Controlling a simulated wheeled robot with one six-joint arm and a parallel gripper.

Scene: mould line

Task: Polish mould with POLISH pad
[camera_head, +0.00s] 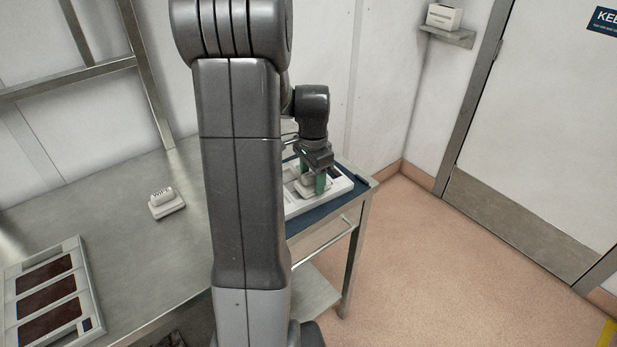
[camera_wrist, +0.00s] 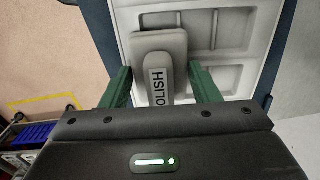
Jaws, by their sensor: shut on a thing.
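My gripper (camera_head: 313,184) is at the far right end of the steel table, with its green fingers pointing down over the white mould (camera_head: 342,184). In the wrist view the fingers stand on either side of a pale grey pad (camera_wrist: 160,48), and my gripper (camera_wrist: 161,84) is shut on its raised handle. The handle's lettering reads "OLISH", with its start hidden. The pad lies over the left part of the white mould (camera_wrist: 264,40), covering some of its recessed cavities. I cannot tell whether the pad touches it. My arm hides part of the mould in the head view.
A white pad marked WIPE (camera_head: 167,203) rests on the table (camera_head: 125,205). A second mould (camera_head: 88,290) with brown-filled cavities lies at the front left. A blue mat (camera_head: 318,214) lies under the white mould. My arm hides the table's middle.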

